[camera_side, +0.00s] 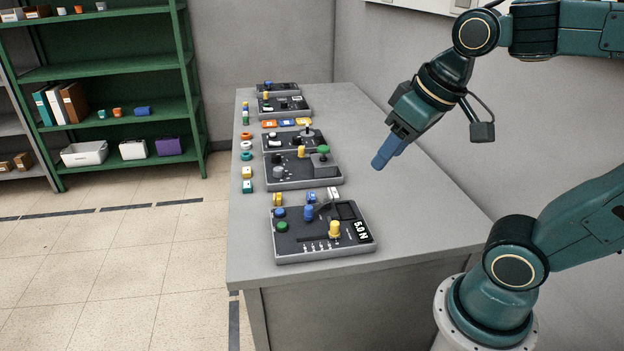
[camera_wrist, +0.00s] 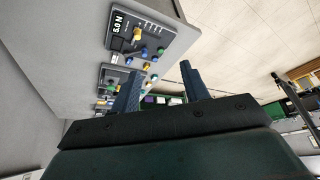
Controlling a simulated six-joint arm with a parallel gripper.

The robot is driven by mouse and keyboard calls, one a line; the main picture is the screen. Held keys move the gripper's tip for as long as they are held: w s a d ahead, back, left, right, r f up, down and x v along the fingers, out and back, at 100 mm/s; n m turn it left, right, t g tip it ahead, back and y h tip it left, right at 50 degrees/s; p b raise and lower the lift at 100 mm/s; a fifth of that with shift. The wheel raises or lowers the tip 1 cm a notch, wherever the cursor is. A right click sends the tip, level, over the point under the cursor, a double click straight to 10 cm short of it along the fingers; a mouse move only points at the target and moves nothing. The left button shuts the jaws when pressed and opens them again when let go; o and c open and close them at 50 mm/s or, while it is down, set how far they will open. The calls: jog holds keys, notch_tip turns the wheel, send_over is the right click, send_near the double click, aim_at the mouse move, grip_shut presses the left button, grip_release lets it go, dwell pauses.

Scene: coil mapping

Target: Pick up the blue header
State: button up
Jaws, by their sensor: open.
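A small blue block (camera_side: 311,197), which looks like the blue header, lies on the grey table (camera_side: 400,225) just behind the nearest panel. A yellow block (camera_side: 278,199) is to its left and a white one (camera_side: 333,194) to its right. In the wrist view I cannot tell it apart from other small blue parts. My gripper (camera_side: 381,163) is above the table, to the right of and higher than the blue block, pointing down to the left. In the wrist view its two blue fingers (camera_wrist: 158,80) are apart with nothing between them.
The nearest panel (camera_side: 285,255) has upright knobs and a "5.0 N" display. Several more panels stand behind it, one with a green knob (camera_side: 323,150). Small coloured parts line the table's left edge. The table's right side is clear. A green shelf (camera_side: 115,65) stands at the back left.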

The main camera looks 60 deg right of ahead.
jog(key=w+d+f+m+g, duration=0.15)
jog(key=w+d, duration=0.25)
jog(key=w, duration=0.6)
jog(key=w+d+m+g, duration=0.1)
jog(key=w+d+m, duration=0.3)
jog(key=w, duration=0.5)
jog(key=w+d+f+m+g, duration=0.1)
jog(key=w+d+f, duration=0.5)
jog(key=d+f, duration=0.1)
jog(key=w+d+f+m+g, duration=0.1)
jog(key=w+d+f+m, duration=0.1)
jog(key=w+d+f, duration=0.4)
notch_tip(320, 180, down, 4)
jog(key=shift+d, duration=0.35)
jog(key=shift+f+g, duration=0.15)
jog(key=shift+g, duration=0.1)
send_over(311, 194)
jog(key=shift+m, duration=0.25)
jog(key=shift+w+f, duration=0.2)
jog(key=shift+f, duration=3.95)
jog(key=shift+s+d+f, duration=0.1)
jog(key=shift+s+f, duration=0.05)
jog(key=shift+f, duration=2.45)
